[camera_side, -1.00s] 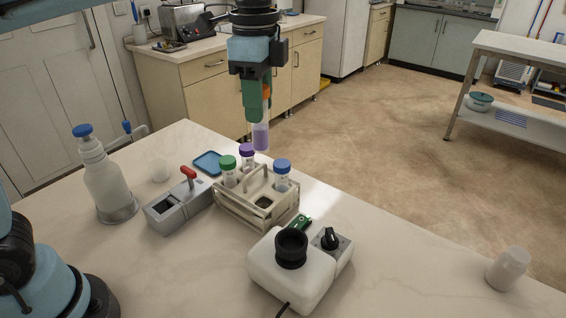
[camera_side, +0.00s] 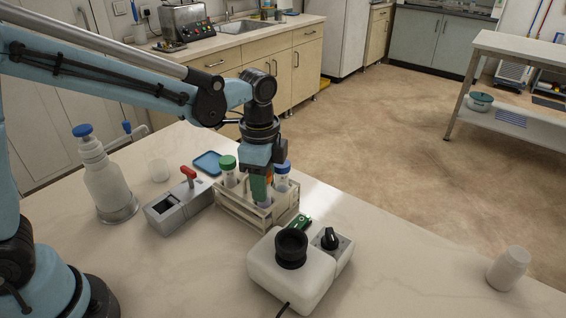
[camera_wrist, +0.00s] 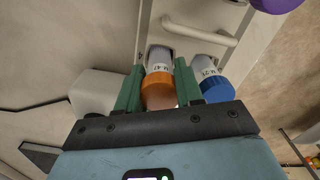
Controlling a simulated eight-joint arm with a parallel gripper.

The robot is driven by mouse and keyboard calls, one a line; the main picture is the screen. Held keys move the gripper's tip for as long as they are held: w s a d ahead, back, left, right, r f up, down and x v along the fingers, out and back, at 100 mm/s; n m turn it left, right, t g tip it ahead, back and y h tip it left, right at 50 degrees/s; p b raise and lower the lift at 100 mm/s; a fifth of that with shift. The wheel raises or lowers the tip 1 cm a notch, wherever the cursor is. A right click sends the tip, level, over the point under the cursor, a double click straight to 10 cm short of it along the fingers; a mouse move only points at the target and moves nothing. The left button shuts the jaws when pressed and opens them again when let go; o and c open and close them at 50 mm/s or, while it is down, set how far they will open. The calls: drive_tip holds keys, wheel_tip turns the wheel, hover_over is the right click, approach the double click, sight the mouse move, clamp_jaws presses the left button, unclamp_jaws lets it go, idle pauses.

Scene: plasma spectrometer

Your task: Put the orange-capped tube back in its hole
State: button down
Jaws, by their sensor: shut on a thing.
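My gripper (camera_wrist: 159,90) is shut on the orange-capped tube (camera_wrist: 158,88), with a green finger on each side of its cap in the wrist view. In the side view my gripper (camera_side: 261,188) is low over the front part of the wooden rack (camera_side: 236,218). The lower end of the tube (camera_side: 264,200) shows at rack height there; I cannot tell how deep it sits in a hole. The rack also holds a green-capped tube (camera_side: 228,166) and a blue-capped tube (camera_side: 282,172). The purple cap (camera_wrist: 276,3) shows only at the wrist view's top right corner.
A white device with a black eyepiece (camera_side: 291,248) stands close in front of the rack. A grey box with a red handle (camera_side: 180,205) is to its left. A white bottle with a blue cap (camera_side: 104,185) is further left. The right part of the counter is mostly clear.

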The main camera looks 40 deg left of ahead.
drive_tip(key=shift+f, duration=0.45)
drive_tip(key=shift+f, duration=0.1)
drive_tip(key=c, duration=1)
unclamp_jaws()
